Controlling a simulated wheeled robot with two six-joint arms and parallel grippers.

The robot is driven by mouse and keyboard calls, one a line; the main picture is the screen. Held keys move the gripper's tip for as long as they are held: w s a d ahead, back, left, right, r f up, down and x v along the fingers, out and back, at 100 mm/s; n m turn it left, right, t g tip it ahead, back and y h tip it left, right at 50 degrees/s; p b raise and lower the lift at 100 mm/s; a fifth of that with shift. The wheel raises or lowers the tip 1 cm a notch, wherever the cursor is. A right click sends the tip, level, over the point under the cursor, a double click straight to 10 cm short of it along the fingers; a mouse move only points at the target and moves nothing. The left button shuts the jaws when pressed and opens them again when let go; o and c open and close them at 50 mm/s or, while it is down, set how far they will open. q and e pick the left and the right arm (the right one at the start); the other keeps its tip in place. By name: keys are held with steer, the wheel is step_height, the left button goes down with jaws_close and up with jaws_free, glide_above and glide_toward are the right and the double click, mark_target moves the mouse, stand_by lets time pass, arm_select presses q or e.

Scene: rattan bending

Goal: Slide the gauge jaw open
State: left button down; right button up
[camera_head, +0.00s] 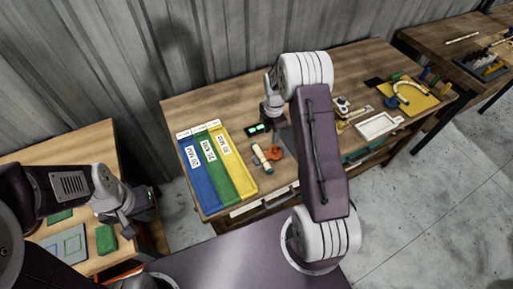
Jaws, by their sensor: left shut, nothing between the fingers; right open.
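I cannot tell for sure which thing is the gauge. A small black item with green lit marks (258,128) shows at the middle of the main table, close to my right gripper (271,121). My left gripper (143,208) is shut and empty at the left, near the edge of the left table, far from these things.
Blue, green and yellow labelled trays (247,188) fill the main table's left part. To the right lie a white frame (377,126), small tools (343,106) and a yellow board (420,104) with a curved piece. The left table (75,150) holds green blocks (106,239).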

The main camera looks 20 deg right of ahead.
mark_target(275, 147)
steer(key=d, duration=0.1)
steer(key=d+f, duration=0.1)
steer(key=s+d, duration=0.1)
steer(key=shift+d+f, duration=0.15)
steer(key=shift+f, duration=0.2)
steer(key=f, duration=0.1)
steer(key=a+f+p, duration=0.1)
steer(key=f, duration=0.1)
steer(key=f+p, duration=0.1)
steer(key=shift+w+a+f, duration=0.15)
steer(key=shift+a+f, duration=0.1)
steer(key=shift+a, duration=0.1)
steer(key=f, duration=0.2)
steer(key=d+f, duration=0.1)
steer(key=shift+f+p, duration=0.35)
steer(key=shift+f, duration=0.05)
steer(key=shift+a, duration=0.2)
steer(key=shift+a+r, duration=0.1)
steer(key=c, duration=0.9)
arm_select(q)
steer(key=d+r, duration=0.1)
steer(key=r, duration=0.2)
steer(key=shift+d+r, duration=0.15)
steer(key=shift+d, duration=0.25)
arm_select(e)
jaws_close()
